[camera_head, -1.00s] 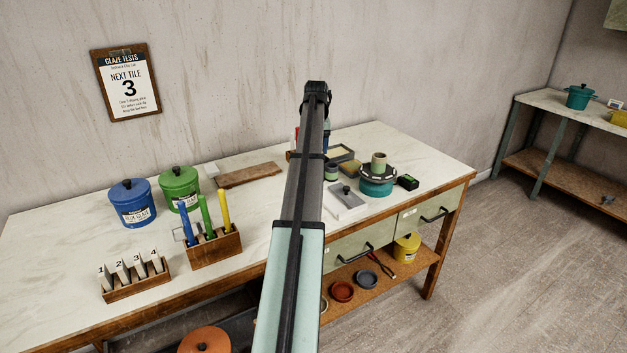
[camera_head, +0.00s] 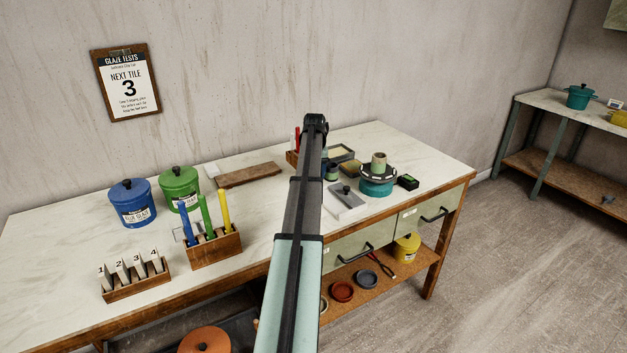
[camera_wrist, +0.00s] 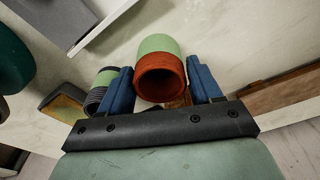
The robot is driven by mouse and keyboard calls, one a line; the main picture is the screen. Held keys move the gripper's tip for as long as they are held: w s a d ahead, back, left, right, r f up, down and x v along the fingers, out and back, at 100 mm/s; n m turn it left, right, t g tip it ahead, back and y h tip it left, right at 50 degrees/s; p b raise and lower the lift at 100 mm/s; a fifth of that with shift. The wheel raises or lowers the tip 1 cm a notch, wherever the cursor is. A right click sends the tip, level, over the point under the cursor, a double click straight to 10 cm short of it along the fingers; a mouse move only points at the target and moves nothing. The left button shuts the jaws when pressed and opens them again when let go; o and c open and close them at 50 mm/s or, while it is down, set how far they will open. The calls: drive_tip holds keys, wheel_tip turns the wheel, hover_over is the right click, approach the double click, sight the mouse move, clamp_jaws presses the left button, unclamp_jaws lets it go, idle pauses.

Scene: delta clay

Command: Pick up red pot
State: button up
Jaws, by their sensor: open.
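A red pot (camera_wrist: 160,78) with a pale green band shows in the wrist view, its dark open mouth facing my gripper. My gripper (camera_wrist: 163,82) is open, with one blue finger on each side of the pot. Gaps remain visible between the fingers and the pot, so I see no grip on it. In the head view my own arm covers the gripper and this pot.
A ribbed green-and-black jar (camera_wrist: 100,88) stands close left of the fingers. The worktable (camera_head: 270,215) also holds a blue pot (camera_head: 132,208), a green pot (camera_head: 180,190), a tool rack (camera_head: 215,247) and a teal turntable (camera_head: 377,187).

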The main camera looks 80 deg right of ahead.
drive_tip(key=shift+f, duration=0.8)
drive_tip(key=shift+c, duration=0.5)
drive_tip(key=c, duration=0.7)
drive_tip(key=shift+o, duration=0.2)
wheel_tip(320, 180, up, 10)
